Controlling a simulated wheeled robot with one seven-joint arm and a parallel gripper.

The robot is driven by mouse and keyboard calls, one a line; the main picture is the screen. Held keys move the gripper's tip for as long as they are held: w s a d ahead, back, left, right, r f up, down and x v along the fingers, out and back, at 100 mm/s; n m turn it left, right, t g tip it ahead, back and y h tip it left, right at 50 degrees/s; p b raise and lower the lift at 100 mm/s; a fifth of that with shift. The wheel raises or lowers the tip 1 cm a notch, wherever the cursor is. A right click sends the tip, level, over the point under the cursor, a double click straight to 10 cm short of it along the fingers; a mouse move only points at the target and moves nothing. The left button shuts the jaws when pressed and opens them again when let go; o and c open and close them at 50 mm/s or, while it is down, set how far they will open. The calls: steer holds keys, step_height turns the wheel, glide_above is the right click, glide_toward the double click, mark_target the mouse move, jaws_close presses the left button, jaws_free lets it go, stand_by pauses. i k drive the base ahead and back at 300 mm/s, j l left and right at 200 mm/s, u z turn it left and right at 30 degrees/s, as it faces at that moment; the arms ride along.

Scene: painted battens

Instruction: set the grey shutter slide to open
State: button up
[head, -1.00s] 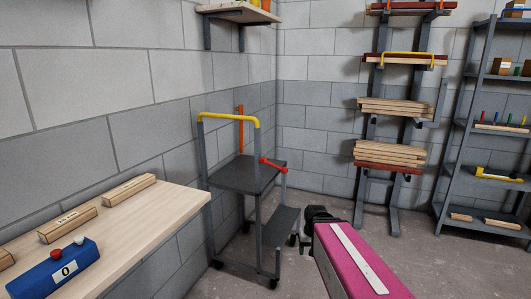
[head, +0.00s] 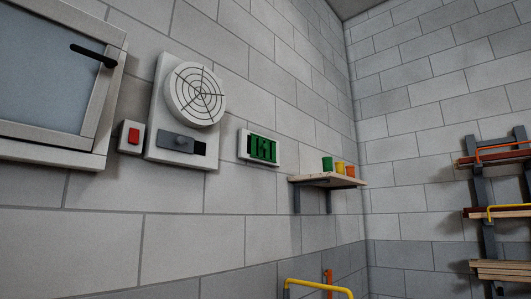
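A grey slide (head: 173,143) with a small round knob sits in a slot low on a pale panel (head: 157,105) on the wall. The slide covers the left and middle of the slot, and a dark gap (head: 199,148) shows at its right end. A round white vent grille (head: 197,93) is above it on the same panel. Right of the panel is a white-framed plate with green bars (head: 262,149) and dark gaps. I see no marking that tells which end of the slot is open. My gripper is not in view.
A red button on a white box (head: 131,136) is just left of the panel. Further left is a framed window (head: 48,70) with a black handle. A wall shelf (head: 328,180) with coloured cups juts out at right. A yellow rail (head: 318,286) rises below it.

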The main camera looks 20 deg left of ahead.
mark_target(167, 139)
steer(key=u, duration=2.1)
